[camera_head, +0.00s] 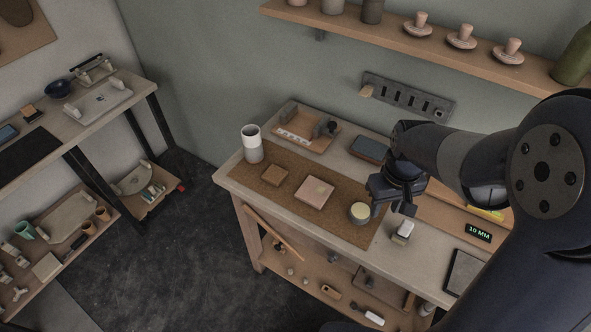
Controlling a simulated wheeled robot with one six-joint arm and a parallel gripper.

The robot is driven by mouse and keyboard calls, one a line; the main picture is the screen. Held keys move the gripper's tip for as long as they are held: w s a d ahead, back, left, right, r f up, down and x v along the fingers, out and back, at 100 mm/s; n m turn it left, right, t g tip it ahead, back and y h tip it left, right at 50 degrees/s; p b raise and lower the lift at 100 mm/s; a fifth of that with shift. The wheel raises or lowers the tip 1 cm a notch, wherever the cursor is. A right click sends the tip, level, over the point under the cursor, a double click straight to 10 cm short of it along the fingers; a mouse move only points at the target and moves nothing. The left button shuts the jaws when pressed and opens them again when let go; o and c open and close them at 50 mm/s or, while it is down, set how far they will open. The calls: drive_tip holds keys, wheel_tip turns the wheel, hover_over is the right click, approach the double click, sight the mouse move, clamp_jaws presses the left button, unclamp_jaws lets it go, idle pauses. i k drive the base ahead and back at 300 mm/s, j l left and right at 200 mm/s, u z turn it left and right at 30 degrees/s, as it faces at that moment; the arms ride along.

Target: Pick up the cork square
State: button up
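The likely cork square (275,174) is a small brown square block lying flat on a brown cork-like mat (318,209) on the workbench. It sits left of a pink square block (315,191) and in front of a white and grey cup (252,144). My gripper (385,198) is at the right of the mat, above the bench, well to the right of the cork square and apart from it. The arm partly hides the gripper, and its fingers are dark and small, so their opening is unclear.
A round cream-topped tin (360,213) stands near my gripper, with a small white block (402,231) to its right. A tray (303,130) with small parts lies at the back. A wall shelf (400,29) holds pegs and jars. A second bench (115,103) stands left.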

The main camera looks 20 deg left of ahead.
sight(275, 175)
drive_tip(key=j+z, duration=0.9)
drive_tip(key=k+j+z, duration=0.2)
drive_tip(key=j+z, duration=0.25)
drive_tip(key=k+j, duration=0.15)
drive_tip(key=j, duration=0.25)
drive_tip(key=k+j, duration=0.15)
drive_tip(key=j, duration=0.25)
drive_tip(key=k+j+z, duration=0.1)
drive_tip(key=j, duration=0.3)
drive_tip(key=k+j, duration=0.2)
drive_tip(key=j, duration=0.2)
